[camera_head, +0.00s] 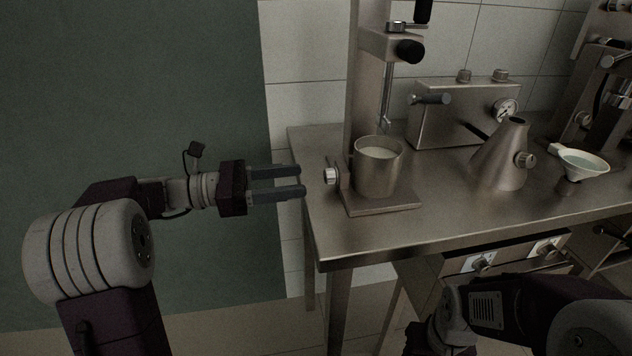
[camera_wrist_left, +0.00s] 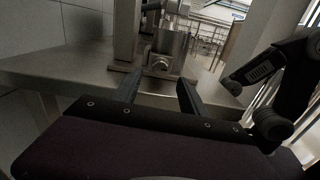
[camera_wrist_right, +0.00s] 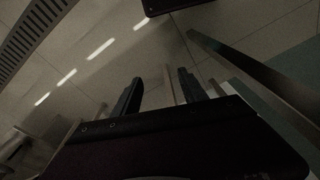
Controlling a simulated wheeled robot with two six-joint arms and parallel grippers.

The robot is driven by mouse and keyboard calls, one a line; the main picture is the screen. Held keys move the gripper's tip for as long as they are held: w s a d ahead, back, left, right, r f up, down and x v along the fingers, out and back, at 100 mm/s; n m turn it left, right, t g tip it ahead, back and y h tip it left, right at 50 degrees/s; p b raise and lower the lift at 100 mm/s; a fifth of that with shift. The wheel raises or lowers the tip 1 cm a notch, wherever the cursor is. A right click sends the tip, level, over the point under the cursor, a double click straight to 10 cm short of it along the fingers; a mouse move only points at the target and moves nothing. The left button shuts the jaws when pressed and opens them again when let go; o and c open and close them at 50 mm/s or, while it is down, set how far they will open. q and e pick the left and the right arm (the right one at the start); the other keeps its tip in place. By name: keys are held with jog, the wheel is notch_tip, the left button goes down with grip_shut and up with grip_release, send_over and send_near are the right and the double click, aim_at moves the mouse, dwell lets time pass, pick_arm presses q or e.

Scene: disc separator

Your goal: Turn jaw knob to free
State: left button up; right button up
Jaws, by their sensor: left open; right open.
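The jaw knob (camera_head: 331,176) is a small pale metal knob on the left side of the stand's base, beside a steel cup (camera_head: 378,168) holding pale liquid. My left gripper (camera_head: 303,183) is open and empty, just left of the knob and apart from it, its fingers pointing at it. In the left wrist view the knob (camera_wrist_left: 160,64) shows ahead between the two open fingers (camera_wrist_left: 157,88), in front of the cup. My right gripper (camera_wrist_right: 158,80) is open and empty in the right wrist view, away from the knob. In the head view its fingers are not clearly seen.
The steel table (camera_head: 450,215) carries a tall column stand (camera_head: 365,90), a box with a gauge (camera_head: 467,115), a conical flask (camera_head: 503,155) and a funnel (camera_head: 585,163). Drawers (camera_head: 480,262) hang below. The table's left edge lies close to my left fingers.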

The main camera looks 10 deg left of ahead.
aim_at(316, 190)
pick_arm(q)
jog(key=b+x, duration=0.1)
jog(key=x, duration=0.3)
jog(key=shift+w+d+f, duration=0.1)
jog(key=shift+d+f, duration=0.05)
jog(key=shift+d, duration=0.2)
jog(key=shift+w+d, duration=0.15)
jog(key=shift+d, duration=0.2)
grip_shut()
jog(key=shift+m, duration=0.5)
jog(key=m, duration=0.3)
